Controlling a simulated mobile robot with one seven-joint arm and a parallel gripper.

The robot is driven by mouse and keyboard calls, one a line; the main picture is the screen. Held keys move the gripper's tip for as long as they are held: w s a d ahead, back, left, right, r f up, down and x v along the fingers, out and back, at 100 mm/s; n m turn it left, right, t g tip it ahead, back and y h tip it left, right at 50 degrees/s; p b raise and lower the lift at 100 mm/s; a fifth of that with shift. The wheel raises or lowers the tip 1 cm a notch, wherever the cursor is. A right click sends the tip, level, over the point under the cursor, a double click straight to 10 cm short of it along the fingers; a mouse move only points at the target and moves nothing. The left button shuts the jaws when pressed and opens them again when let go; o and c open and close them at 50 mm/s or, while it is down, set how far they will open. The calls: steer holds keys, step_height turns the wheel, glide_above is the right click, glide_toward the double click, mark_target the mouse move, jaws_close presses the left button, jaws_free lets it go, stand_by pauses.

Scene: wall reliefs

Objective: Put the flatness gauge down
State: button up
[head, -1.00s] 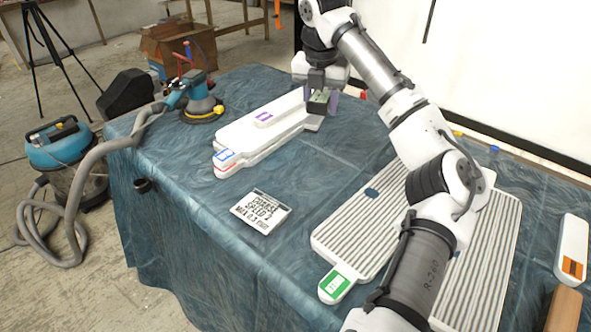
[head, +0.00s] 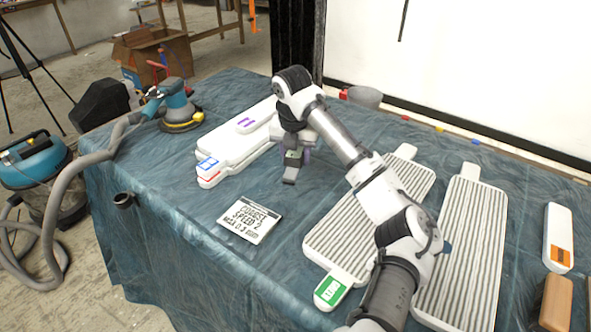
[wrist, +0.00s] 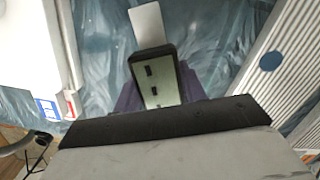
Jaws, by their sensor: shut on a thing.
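The flatness gauge (wrist: 158,80) is a dark-framed block with a pale green face and a light flat piece at its far end. My gripper (head: 296,158) is shut on it, with purple fingers on both sides in the wrist view. In the head view the gauge (head: 290,168) hangs below my wrist, over the blue cloth between the stacked white boards and the ridged boards. I cannot tell whether it touches the cloth. My wrist hides part of it.
White stacked boards (head: 228,150) with blue and red labels lie to the left. A printed card (head: 250,221) lies in front. Ridged boards (head: 360,225) fill the right. A sander (head: 178,112) stands at the far left corner. Bare cloth (head: 283,205) shows between card and gauge.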

mark_target(295, 153)
steer(key=shift+f, duration=2.6)
steer(key=shift+f, duration=0.2)
steer(key=o, duration=1.1)
steer(key=shift+o, duration=0.2)
steer(key=r, duration=0.4)
steer(key=s+r, duration=0.1)
steer(key=r, duration=0.7)
steer(key=shift+s+a+r, duration=0.15)
steer(key=shift+s+a, duration=0.05)
steer(key=shift+s, duration=0.15)
